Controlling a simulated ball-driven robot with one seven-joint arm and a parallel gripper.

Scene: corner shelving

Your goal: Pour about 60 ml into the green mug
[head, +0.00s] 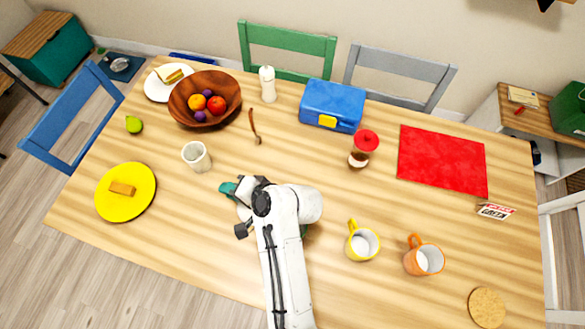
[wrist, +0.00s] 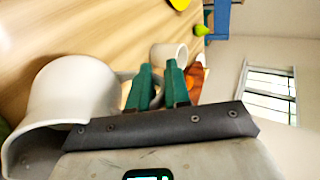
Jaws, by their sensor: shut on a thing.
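My gripper (head: 228,188) is in the middle of the table, its teal fingers pointing left. In the wrist view, my gripper (wrist: 157,88) is shut on the handle of a white jug (wrist: 75,95). The jug is mostly hidden by my arm in the head view. Its contents are hidden, and I cannot tell its tilt. A green sliver (head: 304,230) shows just right of my arm; it may be the green mug, mostly hidden. A green edge (wrist: 3,128) also shows beside the jug in the wrist view. No green mug is clearly seen.
A cream mug (head: 196,156) stands left of my gripper. A yellow mug (head: 362,243) and an orange mug (head: 424,258) stand right of my arm. A red-lidded jar (head: 364,148), blue lunchbox (head: 332,105) and fruit bowl (head: 180,108) stand farther back. A yellow plate (head: 125,207) lies left.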

